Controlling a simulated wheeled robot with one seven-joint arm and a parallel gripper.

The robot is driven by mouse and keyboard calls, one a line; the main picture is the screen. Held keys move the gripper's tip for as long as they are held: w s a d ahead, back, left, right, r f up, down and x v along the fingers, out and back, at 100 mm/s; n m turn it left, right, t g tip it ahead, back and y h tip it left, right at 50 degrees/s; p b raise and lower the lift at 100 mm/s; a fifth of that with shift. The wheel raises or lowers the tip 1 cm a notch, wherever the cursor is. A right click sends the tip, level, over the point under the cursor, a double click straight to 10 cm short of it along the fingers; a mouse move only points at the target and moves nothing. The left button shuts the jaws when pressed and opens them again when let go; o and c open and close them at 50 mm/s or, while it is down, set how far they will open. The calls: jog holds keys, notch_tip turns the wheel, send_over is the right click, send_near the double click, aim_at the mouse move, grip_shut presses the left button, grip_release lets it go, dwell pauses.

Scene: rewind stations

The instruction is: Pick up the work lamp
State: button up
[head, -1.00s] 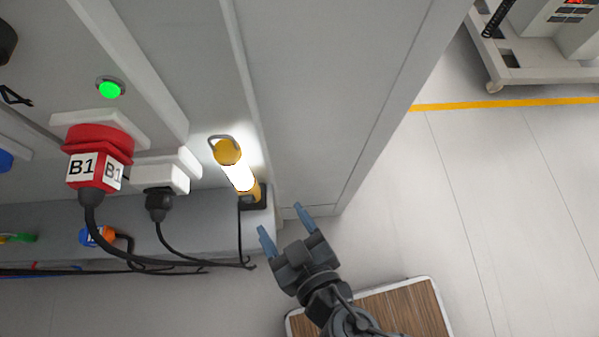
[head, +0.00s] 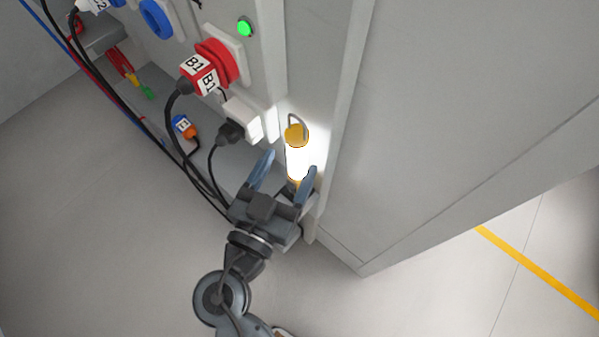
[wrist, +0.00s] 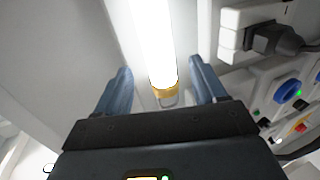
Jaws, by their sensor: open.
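The work lamp (head: 297,157) is a lit white tube with yellow ends and a hook at the top. It stands upright on a ledge against the grey cabinet in the head view. In the wrist view the glowing lamp (wrist: 154,45) runs down between the two blue fingers, with a yellow end near the palm. My gripper (head: 286,170) is open, its fingers on either side of the lamp's lower part in the picture. It also shows in the wrist view (wrist: 160,88). I cannot tell whether a finger touches the lamp. The lamp's base is partly hidden by my gripper.
A red plug (head: 208,70) marked B1 and a white socket with a black plug (head: 231,131) sit left of the lamp. Black cables hang down beside my gripper. A blue-orange connector (head: 184,127) lies on the ledge. The floor at right is clear.

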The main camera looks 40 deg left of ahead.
aim_at(293, 159)
jog(key=shift+x, duration=1.6)
grip_shut()
